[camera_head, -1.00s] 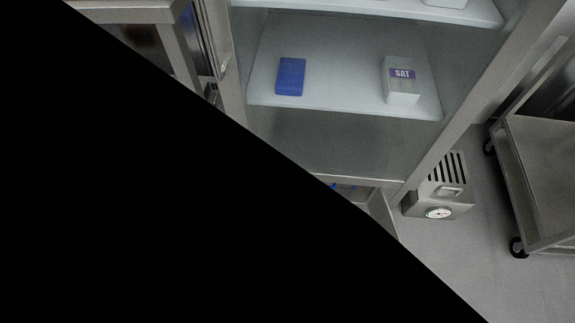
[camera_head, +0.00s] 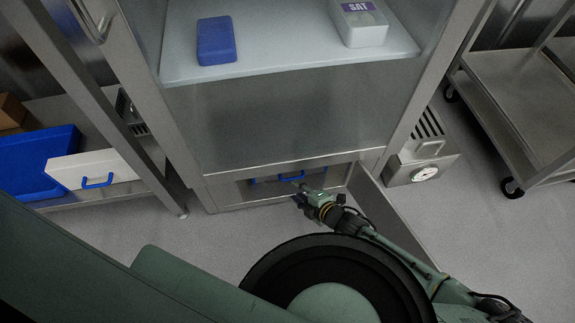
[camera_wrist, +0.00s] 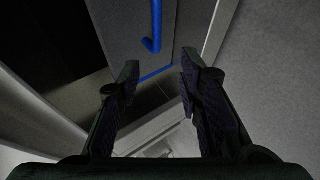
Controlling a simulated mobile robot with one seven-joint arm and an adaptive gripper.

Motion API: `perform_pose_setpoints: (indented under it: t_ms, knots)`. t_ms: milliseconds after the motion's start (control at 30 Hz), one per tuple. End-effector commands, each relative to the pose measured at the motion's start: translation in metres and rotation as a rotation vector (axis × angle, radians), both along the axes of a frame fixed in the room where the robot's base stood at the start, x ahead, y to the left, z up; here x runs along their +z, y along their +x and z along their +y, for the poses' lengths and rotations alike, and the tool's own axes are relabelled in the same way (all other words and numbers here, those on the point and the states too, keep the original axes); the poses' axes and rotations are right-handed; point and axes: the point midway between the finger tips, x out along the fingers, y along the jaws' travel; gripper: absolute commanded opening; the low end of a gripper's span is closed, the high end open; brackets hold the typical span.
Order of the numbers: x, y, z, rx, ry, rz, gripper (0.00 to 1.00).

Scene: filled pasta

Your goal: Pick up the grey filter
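A grey panel (camera_wrist: 126,22) with a vertical blue handle (camera_wrist: 155,28) is ahead of my fingers in the wrist view; it looks like the front of the grey filter. In the head view, blue handles (camera_head: 291,177) show inside the low opening of the steel cabinet, and the filter body there is mostly hidden in shadow. My gripper (camera_head: 300,193) is at the front of this opening, close to the handles. In the wrist view my gripper (camera_wrist: 160,75) is open, its two dark fingers spread with nothing held between them. The handle is beyond the fingertips, and no contact shows.
An open flap door (camera_head: 385,205) stands right of my gripper. The cabinet shelf above (camera_head: 280,72) holds a blue box (camera_head: 216,41) and a white SAT box (camera_head: 360,22). At left are a blue tray (camera_head: 30,165) and a white box with blue handle (camera_head: 112,165). A steel cart (camera_head: 525,105) is at right.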

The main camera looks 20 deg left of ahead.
Motion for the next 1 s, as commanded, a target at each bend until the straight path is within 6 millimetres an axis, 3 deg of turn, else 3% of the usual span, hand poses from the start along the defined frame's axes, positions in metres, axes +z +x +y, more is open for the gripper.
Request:
perform_pose_setpoints:
  t_ms: [600, 900, 1000]
  knots:
    - [-0.037, 0.037, 0.053, 0.000, 0.003, 0.005, 0.33]
    - [-0.038, 0.039, 0.056, -0.001, 0.003, 0.005, 0.33]
    - [-0.038, 0.039, 0.056, -0.001, 0.003, 0.005, 0.26]
